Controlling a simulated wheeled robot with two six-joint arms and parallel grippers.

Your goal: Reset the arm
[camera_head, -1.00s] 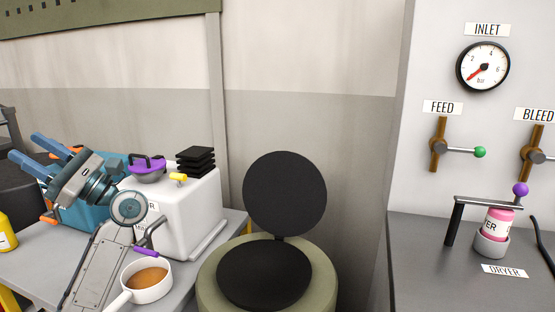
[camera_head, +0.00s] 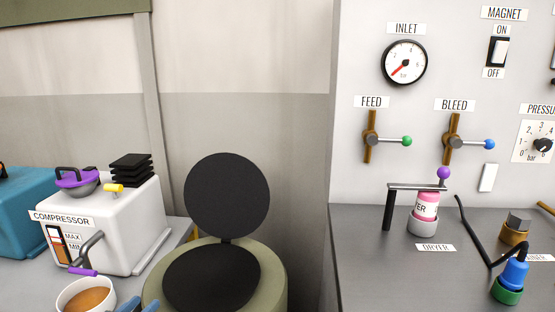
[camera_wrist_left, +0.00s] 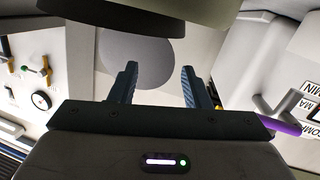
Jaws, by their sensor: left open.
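My left gripper (camera_head: 138,306) shows only as blue fingertips at the bottom edge of the head view, just right of the white pan of brown liquid (camera_head: 86,297). In the left wrist view the left gripper (camera_wrist_left: 158,82) has its two blue fingers spread apart with nothing between them. The rest of the left arm is outside the head view. My right gripper is in neither view.
The white compressor (camera_head: 117,232) stands on the left bench beside a teal box (camera_head: 25,215). An olive drum (camera_head: 270,285) with a raised black lid (camera_head: 227,195) stands mid-view. At right is a panel with the feed valve (camera_head: 372,140) and a dryer (camera_head: 422,227).

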